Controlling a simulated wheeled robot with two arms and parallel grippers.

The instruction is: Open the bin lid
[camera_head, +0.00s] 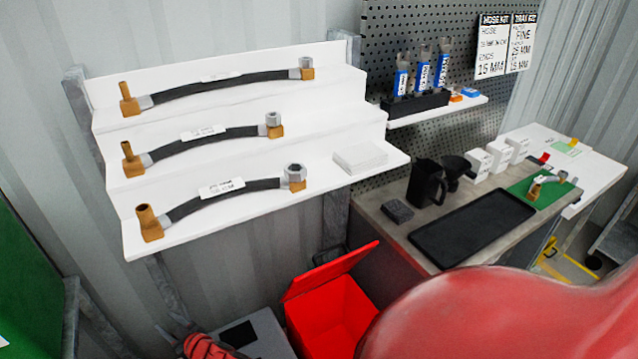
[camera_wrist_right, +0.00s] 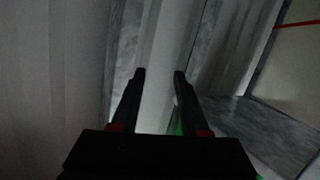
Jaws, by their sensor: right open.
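A red bin (camera_head: 318,308) stands on the floor at the bottom middle of the head view. Its red lid (camera_head: 330,271) is tilted up along the back edge, and the inside of the bin shows. My red arm at the lower right hides part of the bin's right side. My right gripper (camera_wrist_right: 159,75) shows in the right wrist view with its two black fingers apart and nothing between them. That view is dark, and I cannot see the bin in it. I cannot make out my left gripper.
A white stepped shelf (camera_head: 130,248) with several black hoses is above and left of the bin. A bench with a black tray (camera_head: 472,229) stands to the right. A grey box (camera_head: 262,340) and a red ribbed thing (camera_head: 207,346) are left of the bin.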

